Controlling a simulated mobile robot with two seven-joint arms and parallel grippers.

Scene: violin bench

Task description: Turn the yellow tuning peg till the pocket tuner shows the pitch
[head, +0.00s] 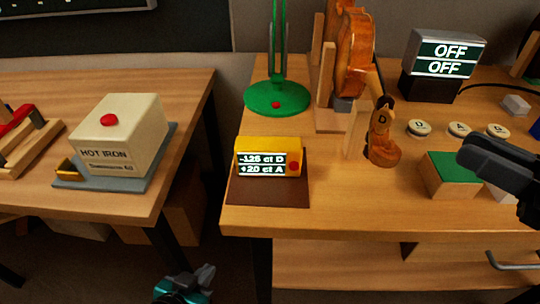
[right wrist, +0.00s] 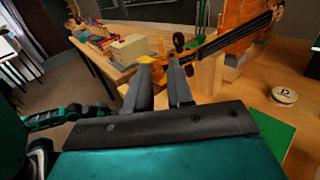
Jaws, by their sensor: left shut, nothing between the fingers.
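The violin (head: 355,55) stands on a wooden holder, its scroll end (head: 382,150) low over the bench. A dark round peg head marked D (head: 382,117) shows there; I cannot make out a yellow peg for certain. The yellow pocket tuner (head: 268,143) sits on a brown mat and seems to read -125 ct D and +20 ct A. My right gripper (head: 470,152) is open, right of the scroll and apart from it. In the right wrist view its fingers (right wrist: 160,72) have an empty gap, with a yellow patch behind the left fingertip. My left gripper (head: 205,275) is shut and empty, low before the benches.
A green lamp base (head: 277,99) is left of the violin. A green-topped block (head: 454,170) and lettered discs (head: 459,130) lie near my right gripper. A hot iron box (head: 120,135) is on the left bench.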

